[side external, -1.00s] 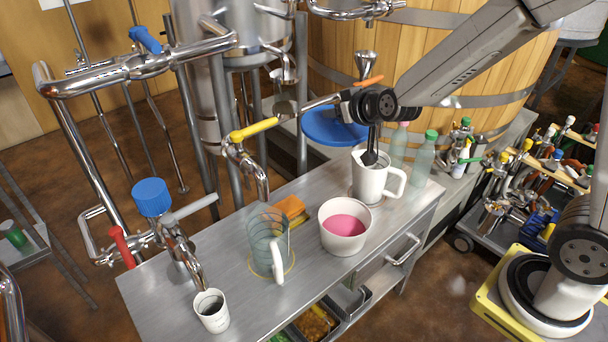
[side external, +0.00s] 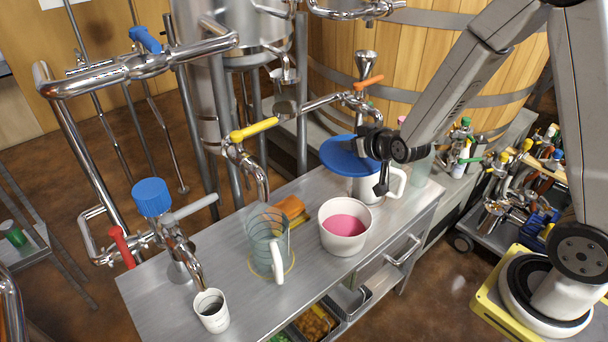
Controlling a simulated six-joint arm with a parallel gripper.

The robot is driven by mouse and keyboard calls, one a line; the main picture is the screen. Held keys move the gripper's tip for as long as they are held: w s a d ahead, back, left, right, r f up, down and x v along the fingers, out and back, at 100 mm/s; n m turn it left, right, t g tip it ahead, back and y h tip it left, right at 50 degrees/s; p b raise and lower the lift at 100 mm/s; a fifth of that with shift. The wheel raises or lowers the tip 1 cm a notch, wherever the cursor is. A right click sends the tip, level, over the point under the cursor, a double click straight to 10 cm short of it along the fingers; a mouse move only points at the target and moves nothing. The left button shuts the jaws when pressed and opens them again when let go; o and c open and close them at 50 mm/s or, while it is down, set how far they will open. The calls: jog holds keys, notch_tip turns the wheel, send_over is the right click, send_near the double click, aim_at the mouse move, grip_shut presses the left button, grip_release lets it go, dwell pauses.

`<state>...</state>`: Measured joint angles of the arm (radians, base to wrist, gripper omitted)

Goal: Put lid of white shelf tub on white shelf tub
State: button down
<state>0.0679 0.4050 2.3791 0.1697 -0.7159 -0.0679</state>
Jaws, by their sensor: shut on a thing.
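The white tub (side external: 343,243) stands open on the steel bench, with pink contents showing inside. A round blue lid (side external: 345,157) is held up behind the tub and a little to its right, in front of the white mug. My gripper (side external: 378,172) is shut on the lid's right side. The lid is tilted and apart from the tub. The far finger and the exact grip are hidden by the lid and the wrist.
A white mug (side external: 396,182) stands just behind the tub, partly covered by the lid and gripper. A clear jug (side external: 267,243) and an orange block (side external: 290,207) are left of the tub. A yellow-handled tap (side external: 254,129) overhangs the bench. A small white cup (side external: 211,312) stands at the front left.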

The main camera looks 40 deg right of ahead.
notch_tip(320, 180, down, 10)
dwell(0.5)
jog(key=shift+f, duration=2.15)
jog(key=shift+f, duration=0.1)
jog(key=shift+f, duration=1.7)
jog(key=shift+f, duration=0.6)
jog(key=shift+c, duration=1.5)
grip_release()
